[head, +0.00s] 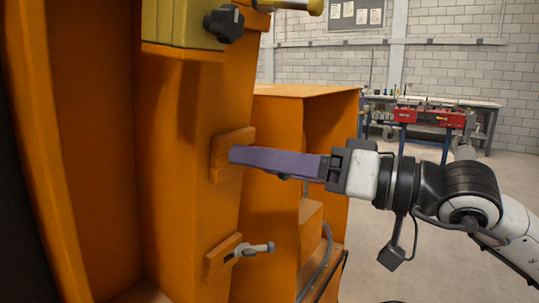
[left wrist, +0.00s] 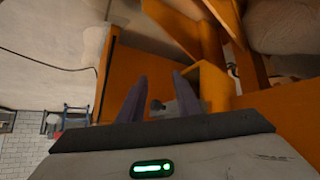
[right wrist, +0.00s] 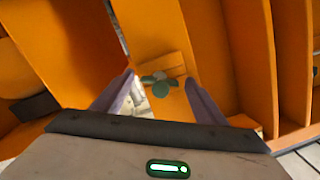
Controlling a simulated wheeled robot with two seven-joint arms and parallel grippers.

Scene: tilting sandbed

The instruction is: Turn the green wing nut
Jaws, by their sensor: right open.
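The green wing nut (right wrist: 160,85) shows in the right wrist view, in front of an orange block (right wrist: 160,68) on the orange frame. My right gripper (right wrist: 159,77) is open, with one purple finger on each side of the nut; the fingers look apart from it. In the head view my right gripper (head: 235,156) reaches in from the right to the middle orange block (head: 219,160), and its fingers hide the nut. My left gripper (left wrist: 158,78) shows only in the left wrist view, with its purple fingers apart and nothing held between them.
A grey fitting (head: 252,250) sticks out of a lower orange block. A black star knob (head: 225,24) sits on a yellow box (head: 180,22) above. An orange cabinet (head: 335,105) stands behind my right gripper. Open floor (head: 400,240) lies to the right.

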